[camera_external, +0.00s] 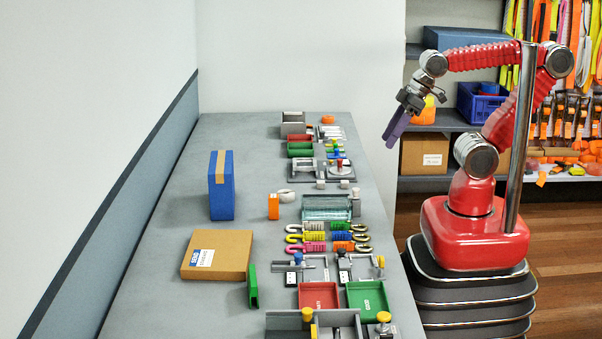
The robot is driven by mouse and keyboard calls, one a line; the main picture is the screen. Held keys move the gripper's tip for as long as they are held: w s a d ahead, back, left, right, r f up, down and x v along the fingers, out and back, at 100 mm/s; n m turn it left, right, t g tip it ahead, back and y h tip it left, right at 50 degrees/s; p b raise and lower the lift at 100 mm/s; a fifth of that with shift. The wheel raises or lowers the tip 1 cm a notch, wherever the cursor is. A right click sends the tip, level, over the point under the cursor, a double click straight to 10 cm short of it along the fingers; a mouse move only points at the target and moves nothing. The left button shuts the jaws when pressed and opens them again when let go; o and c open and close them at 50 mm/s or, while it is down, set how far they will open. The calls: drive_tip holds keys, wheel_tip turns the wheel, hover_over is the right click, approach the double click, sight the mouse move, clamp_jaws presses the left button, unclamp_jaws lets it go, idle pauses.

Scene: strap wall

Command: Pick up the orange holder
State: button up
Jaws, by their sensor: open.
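A small upright orange block (273,207), which looks like the orange holder, stands near the middle of the grey table (160,275). A white ring-like piece lies just behind it to the right. A second, smaller orange piece (327,119) sits at the far end of the table; I cannot tell what it is. My gripper (396,126) is raised at the table's far right edge, well apart from both pieces, with its purple end pointing down. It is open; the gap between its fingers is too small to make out.
A blue box (221,186) stands left of the orange block, with a cardboard box (217,255) and a green piece (252,286) in front. Trays, coloured hooks and clamps crowd the table's right side. Shelves with a blue crate (481,102) stand behind me.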

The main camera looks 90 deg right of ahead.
drive_tip(key=shift+w, duration=0.1)
drive_tip(key=t, duration=0.9)
hover_over(277, 196)
drive_tip(key=shift+d+f, duration=0.15)
drive_tip(key=shift+f, duration=4.5)
drive_tip(key=shift+f, duration=3.1)
